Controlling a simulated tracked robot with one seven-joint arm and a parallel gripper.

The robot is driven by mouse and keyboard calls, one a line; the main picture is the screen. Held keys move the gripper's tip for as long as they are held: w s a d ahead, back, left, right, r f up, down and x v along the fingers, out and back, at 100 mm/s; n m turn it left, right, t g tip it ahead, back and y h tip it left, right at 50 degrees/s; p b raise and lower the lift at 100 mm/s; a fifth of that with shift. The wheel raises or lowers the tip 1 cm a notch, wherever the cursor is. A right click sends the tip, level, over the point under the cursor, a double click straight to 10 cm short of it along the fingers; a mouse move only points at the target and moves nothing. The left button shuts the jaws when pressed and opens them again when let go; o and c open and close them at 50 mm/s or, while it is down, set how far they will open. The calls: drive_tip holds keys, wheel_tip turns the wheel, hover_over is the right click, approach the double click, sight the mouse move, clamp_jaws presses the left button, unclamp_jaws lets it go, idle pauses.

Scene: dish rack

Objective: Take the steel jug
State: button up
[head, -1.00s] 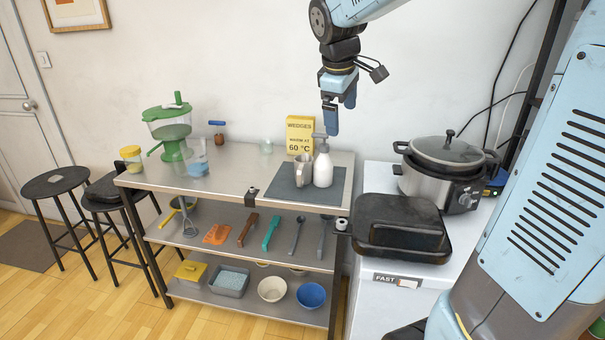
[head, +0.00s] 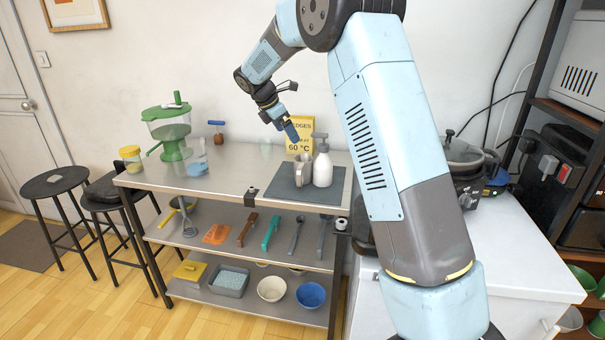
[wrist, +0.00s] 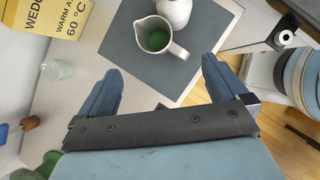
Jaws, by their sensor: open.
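The steel jug (head: 301,173) stands upright on the dark grey mat (head: 329,193) at the right end of the table top. A white pump bottle (head: 323,167) stands close on its right. In the wrist view the jug (wrist: 148,27) is seen from above, with something green inside and its handle towards the lower right. My gripper (head: 291,134) is above and slightly left of the jug, tilted. In the wrist view my gripper's two blue fingers (wrist: 162,67) are spread wide and empty, with the jug ahead of them, apart from both.
A yellow sign (head: 299,128) stands just behind the jug, near my gripper. A clear glass (wrist: 57,69) is left of the sign. A green-lidded dispenser (head: 171,130) stands at the far left.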

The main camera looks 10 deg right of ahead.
drive_tip(key=w+f, duration=0.1)
drive_tip(key=f, duration=0.1)
drive_tip(key=n, duration=0.1)
approach(300, 161)
wheel_tip(300, 161, down, 2)
drive_tip(key=s+d, duration=0.1)
drive_tip(key=s, duration=0.1)
drive_tip(key=shift+s+d+x, duration=0.1)
drive_tip(key=shift+x, duration=1.35)
drive_tip(key=shift+s+d+x, duration=0.1)
drive_tip(key=shift+d+x, duration=0.05)
drive_tip(key=shift+x, duration=1.25)
drive_tip(key=c, duration=1.1)
